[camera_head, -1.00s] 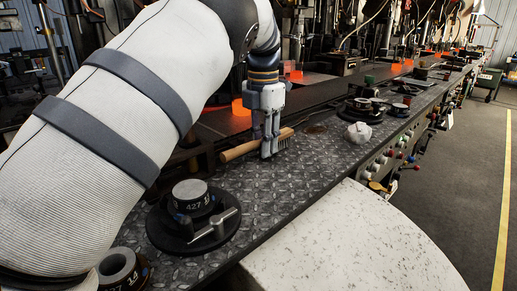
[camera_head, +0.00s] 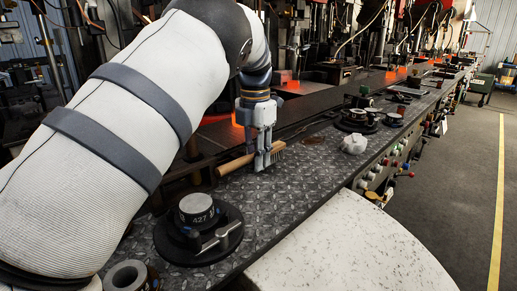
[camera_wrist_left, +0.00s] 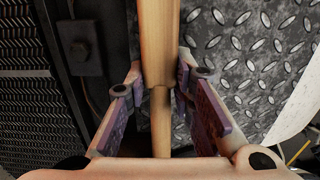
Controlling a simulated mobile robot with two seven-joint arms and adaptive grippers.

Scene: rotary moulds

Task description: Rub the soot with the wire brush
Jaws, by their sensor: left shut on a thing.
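My left gripper (camera_head: 262,164) points down and is shut on the brush's handle near the bristle end. In the left wrist view the handle (camera_wrist_left: 160,40) runs between the two fingers (camera_wrist_left: 160,100); the bristles are not visible there. A dark, brownish patch that looks like soot (camera_head: 313,140) is on the plate, just right of and beyond the bristles. My right gripper is out of view.
A round black mould (camera_head: 196,208) with a handle stands at the plate's near end, with a metal ring (camera_head: 127,277) nearer. A whitish lump (camera_head: 354,144) sits right of the patch, with dark moulds (camera_head: 358,120) behind. Machinery with orange-glowing parts lines the far side.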

